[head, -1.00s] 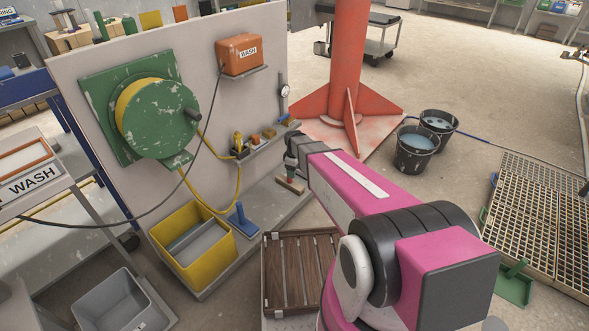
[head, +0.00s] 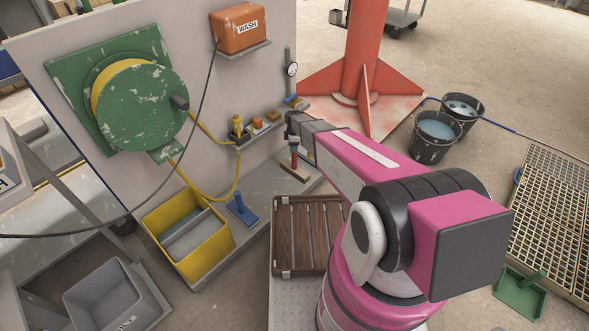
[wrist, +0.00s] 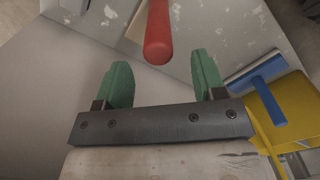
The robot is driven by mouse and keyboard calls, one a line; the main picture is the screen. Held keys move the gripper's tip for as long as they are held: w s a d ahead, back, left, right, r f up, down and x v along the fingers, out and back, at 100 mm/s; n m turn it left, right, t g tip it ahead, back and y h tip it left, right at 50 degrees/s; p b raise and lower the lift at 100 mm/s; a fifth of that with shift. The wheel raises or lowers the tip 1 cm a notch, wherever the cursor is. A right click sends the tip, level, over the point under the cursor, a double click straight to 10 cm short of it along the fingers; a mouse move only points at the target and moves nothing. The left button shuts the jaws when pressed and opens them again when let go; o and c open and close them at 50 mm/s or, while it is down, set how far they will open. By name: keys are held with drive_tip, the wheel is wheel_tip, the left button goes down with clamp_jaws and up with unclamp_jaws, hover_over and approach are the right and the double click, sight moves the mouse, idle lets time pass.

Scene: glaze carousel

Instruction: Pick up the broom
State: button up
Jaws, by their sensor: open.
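The broom appears to be the upright tool with a red handle (head: 294,158) and a flat wooden head (head: 294,174), standing on the grey ledge by the wall panel. In the wrist view its rounded red handle end (wrist: 158,38) lies ahead of my gripper (wrist: 158,80), roughly centred between the two green fingers. The fingers are apart with nothing between them. The handle looks just beyond the fingertips, and I see no contact. In the head view the fingers are mostly hidden by my arm. The wrist view shows part of a pale head behind the handle.
A blue-handled tool (head: 241,208) stands left of the broom, beside a yellow bin (head: 205,252). A shelf (head: 262,133) with small items and a yellow hose (head: 238,180) are close to my gripper. A slatted wooden crate (head: 282,240) and buckets (head: 434,150) are nearby.

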hover_over(294, 162)
drive_tip(key=w, duration=0.2)
wheel_tip(294, 162, down, 6)
drive_tip(key=shift+s, duration=0.2)
drive_tip(key=shift+d, duration=0.1)
clamp_jaws()
